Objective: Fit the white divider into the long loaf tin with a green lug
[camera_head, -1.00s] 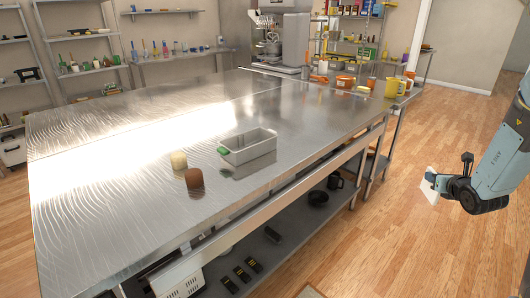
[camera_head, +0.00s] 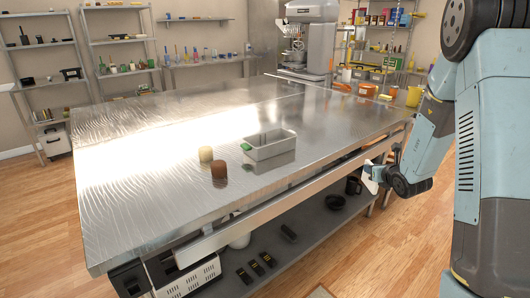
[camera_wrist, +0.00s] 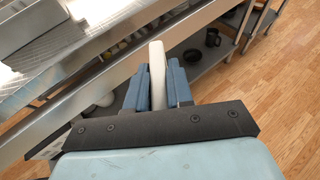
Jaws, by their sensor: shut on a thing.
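The long loaf tin (camera_head: 270,152) is a grey metal box on the steel table, with a green lug (camera_head: 246,146) at its left end. Its inside is mostly hidden in the head view. My gripper (camera_head: 376,178) is shut on the white divider (camera_head: 369,184), out past the table's right edge and apart from the tin. In the wrist view the divider (camera_wrist: 157,75) stands as a pale slab between the blue fingers of my gripper (camera_wrist: 158,88). The tin's grey side (camera_wrist: 62,42) shows at the upper left there.
A cream cylinder (camera_head: 206,154) and a brown cylinder (camera_head: 219,170) stand left of the tin on the table (camera_head: 150,190). Orange containers and a yellow jug (camera_head: 414,97) are at the far right.

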